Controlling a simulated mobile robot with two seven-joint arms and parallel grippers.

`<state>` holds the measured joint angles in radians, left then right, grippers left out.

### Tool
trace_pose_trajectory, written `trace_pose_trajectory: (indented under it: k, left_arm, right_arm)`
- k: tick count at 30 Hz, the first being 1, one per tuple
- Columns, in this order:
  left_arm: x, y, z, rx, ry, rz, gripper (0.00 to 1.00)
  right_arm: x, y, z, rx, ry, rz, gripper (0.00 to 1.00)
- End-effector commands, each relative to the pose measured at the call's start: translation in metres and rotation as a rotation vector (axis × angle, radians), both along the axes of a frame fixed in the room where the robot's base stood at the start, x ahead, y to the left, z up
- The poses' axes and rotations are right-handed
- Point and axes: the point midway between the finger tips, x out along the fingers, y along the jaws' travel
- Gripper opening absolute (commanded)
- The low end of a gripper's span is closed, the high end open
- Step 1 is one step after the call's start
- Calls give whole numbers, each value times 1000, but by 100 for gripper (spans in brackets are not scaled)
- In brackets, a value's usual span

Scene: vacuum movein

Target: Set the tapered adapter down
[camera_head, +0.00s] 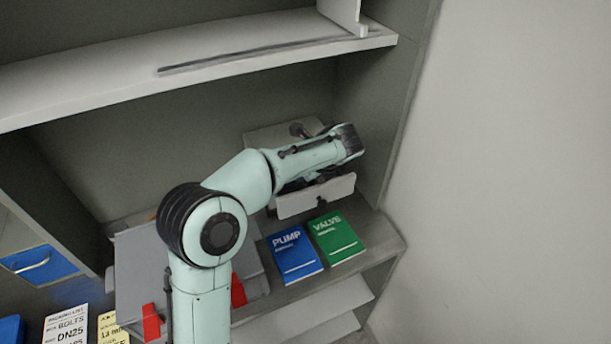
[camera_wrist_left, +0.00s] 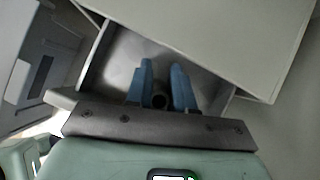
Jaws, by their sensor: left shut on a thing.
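My left gripper reaches into a light grey open bin (camera_head: 316,198) on the shelf in the head view. In the left wrist view, the two blue fingers of my left gripper (camera_wrist_left: 163,70) point down into the metal-grey inside of the bin (camera_wrist_left: 205,88). A small dark round end, likely the tapered adapter (camera_wrist_left: 159,101), shows between the fingers near their base. The rest of it is hidden, and whether it touches the bin floor cannot be told. In the head view my arm covers the fingers and the adapter. My right gripper is in neither view.
A blue pump manual (camera_head: 296,255) and a green valve manual (camera_head: 336,238) lie in front of the bin. A grey case with red latches (camera_head: 140,265) stands left, behind my arm. An upper shelf (camera_head: 110,80) hangs above, and a wall (camera_head: 510,170) closes the right side.

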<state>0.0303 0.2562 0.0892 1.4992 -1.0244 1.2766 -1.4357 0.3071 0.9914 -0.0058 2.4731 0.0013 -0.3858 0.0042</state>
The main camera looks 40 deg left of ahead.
Motion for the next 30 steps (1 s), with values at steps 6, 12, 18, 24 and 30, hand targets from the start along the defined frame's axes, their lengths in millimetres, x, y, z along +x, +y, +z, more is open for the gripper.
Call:
trace_pose_trajectory:
  k: [6,12,18,24,30]
  left_arm:
    - [7,3,-18,0,0,0,0]
    - [7,3,-19,0,0,0,0]
    - [7,3,-22,-1,1,1,45]
    - [7,3,-22,-1,2,0,48]
    - [7,2,-16,-1,1,-1,48]
  right_arm:
    - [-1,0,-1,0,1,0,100]
    - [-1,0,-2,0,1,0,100]
    - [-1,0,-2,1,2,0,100]
    - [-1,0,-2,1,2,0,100]
    - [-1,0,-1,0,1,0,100]
